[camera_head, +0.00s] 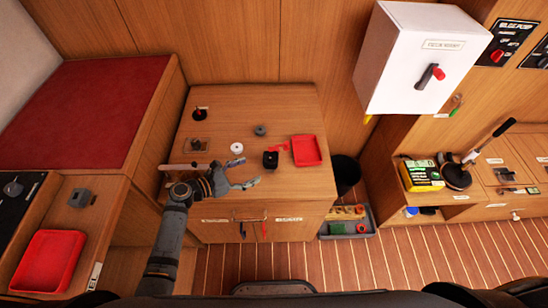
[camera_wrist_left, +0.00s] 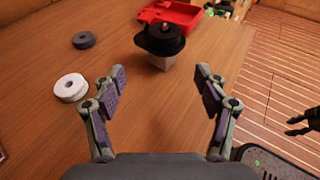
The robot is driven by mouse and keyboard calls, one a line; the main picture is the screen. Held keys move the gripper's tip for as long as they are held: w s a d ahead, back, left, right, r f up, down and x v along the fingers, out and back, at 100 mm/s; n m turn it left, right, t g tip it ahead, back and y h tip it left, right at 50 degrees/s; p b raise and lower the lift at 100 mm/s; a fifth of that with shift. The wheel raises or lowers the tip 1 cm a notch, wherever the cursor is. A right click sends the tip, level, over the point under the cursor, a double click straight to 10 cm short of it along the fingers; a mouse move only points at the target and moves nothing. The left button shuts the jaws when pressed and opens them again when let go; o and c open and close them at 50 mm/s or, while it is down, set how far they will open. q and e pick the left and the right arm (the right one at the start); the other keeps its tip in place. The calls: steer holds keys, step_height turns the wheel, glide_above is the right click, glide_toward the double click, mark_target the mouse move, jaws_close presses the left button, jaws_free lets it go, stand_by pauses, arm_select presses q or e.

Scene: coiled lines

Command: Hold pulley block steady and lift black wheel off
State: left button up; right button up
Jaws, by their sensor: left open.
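The pulley block stands on the wooden counter, with the black wheel (camera_head: 270,158) on top. In the left wrist view the black wheel (camera_wrist_left: 160,40) sits on the pale block (camera_wrist_left: 161,63), most of which it hides. My left gripper (camera_head: 246,172) is open and empty, just left of and nearer than the block. In the left wrist view its fingers (camera_wrist_left: 161,74) are spread wide, with the block beyond and between them. A dark two-pronged shape at that view's right edge looks like my right gripper (camera_wrist_left: 298,126); its opening is unclear.
A white wheel (camera_head: 237,148) and a grey wheel (camera_head: 260,130) lie on the counter (camera_head: 300,187). A red tray (camera_head: 306,150) is just right of the block. The counter's front right is clear.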

mark_target(266, 164)
arm_select(q)
steer(key=b+x, duration=0.2)
steer(key=x, duration=0.6)
steer(key=shift+s+f+b, duration=0.1)
steer(key=shift+b, duration=0.3)
steer(key=shift+w+d+f, duration=0.1)
steer(key=shift+w+d, duration=0.2)
steer(key=shift+d, duration=0.1)
arm_select(e)
steer(key=shift+f, duration=1.7)
arm_select(q)
steer(key=c, duration=0.9)
arm_select(e)
steer(key=shift+o, duration=0.5)
